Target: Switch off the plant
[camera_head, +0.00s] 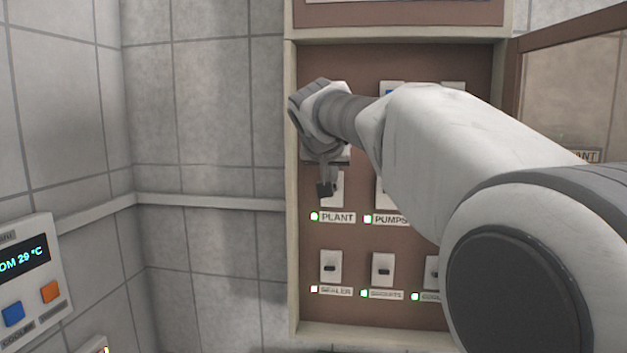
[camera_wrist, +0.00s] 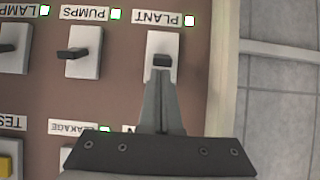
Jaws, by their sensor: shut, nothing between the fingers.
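The PLANT switch (camera_head: 338,190) is a pale plate with a dark lever, upper left of the lower switches in the brown cabinet. Its label (camera_head: 338,217) and a lit green lamp (camera_head: 314,216) sit below it. In the wrist view, which is upside down, the plate (camera_wrist: 152,42) and dark lever (camera_wrist: 162,60) show just beyond my fingertips. My gripper (camera_head: 325,188) is shut and empty in front of the switch, and it also shows in the wrist view (camera_wrist: 161,76). I cannot tell whether the fingertips touch the lever.
The PUMPS switch (camera_wrist: 82,52) stands beside PLANT, its lamp (camera_head: 368,218) lit green. A lower row holds more switches (camera_head: 331,267). The cabinet's pale frame (camera_head: 294,240) stands close at the left. A glazed door (camera_head: 570,90) is open at the right. A control panel (camera_head: 30,280) hangs far left.

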